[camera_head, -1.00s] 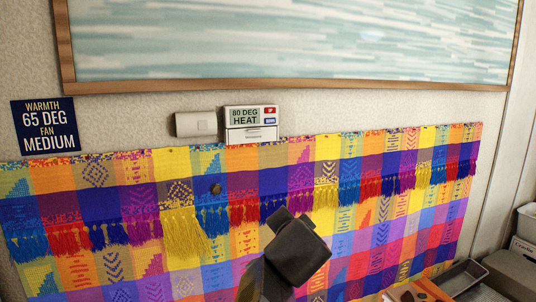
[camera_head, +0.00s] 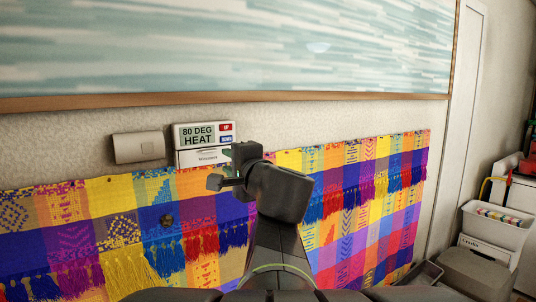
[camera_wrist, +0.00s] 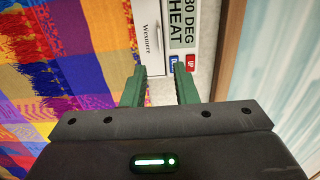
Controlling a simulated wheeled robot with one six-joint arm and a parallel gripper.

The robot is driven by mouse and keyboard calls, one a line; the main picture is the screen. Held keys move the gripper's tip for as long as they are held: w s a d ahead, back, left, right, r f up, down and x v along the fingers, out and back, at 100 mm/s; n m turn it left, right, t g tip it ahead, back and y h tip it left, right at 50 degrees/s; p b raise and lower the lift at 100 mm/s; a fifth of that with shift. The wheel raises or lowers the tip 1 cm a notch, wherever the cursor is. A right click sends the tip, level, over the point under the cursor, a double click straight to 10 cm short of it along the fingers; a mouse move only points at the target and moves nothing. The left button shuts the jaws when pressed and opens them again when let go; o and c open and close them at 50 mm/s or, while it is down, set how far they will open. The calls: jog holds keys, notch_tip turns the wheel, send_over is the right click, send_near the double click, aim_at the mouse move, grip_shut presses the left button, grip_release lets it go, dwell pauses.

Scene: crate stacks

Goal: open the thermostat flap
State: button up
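The white thermostat (camera_head: 204,134) is on the wall below the framed picture. Its display reads 80 DEG HEAT, with a red and a blue button beside it. The flap (camera_head: 195,158) is the lower white panel marked Wexmere; it looks shut, though my gripper hides its right end in the head view. My gripper (camera_head: 228,169) is at the thermostat's lower right. In the wrist view its green fingers (camera_wrist: 160,84) are apart with nothing held. There the flap (camera_wrist: 148,32) lies ahead of the gap, beside the display (camera_wrist: 181,24). I cannot tell whether a finger touches it.
A beige box (camera_head: 139,147) is on the wall left of the thermostat. A colourful fringed cloth (camera_head: 350,190) hangs just below. The wooden picture frame (camera_head: 300,97) runs above. Bins, including a white one (camera_head: 497,224), stand at the right.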

aim_at(210, 151)
jog(key=b+x, duration=0.2)
jog(key=x, duration=0.9)
jog(key=shift+w+a+b, duration=0.1)
jog(key=shift+b, duration=0.3)
jog(key=shift+c, duration=0.3)
grip_shut()
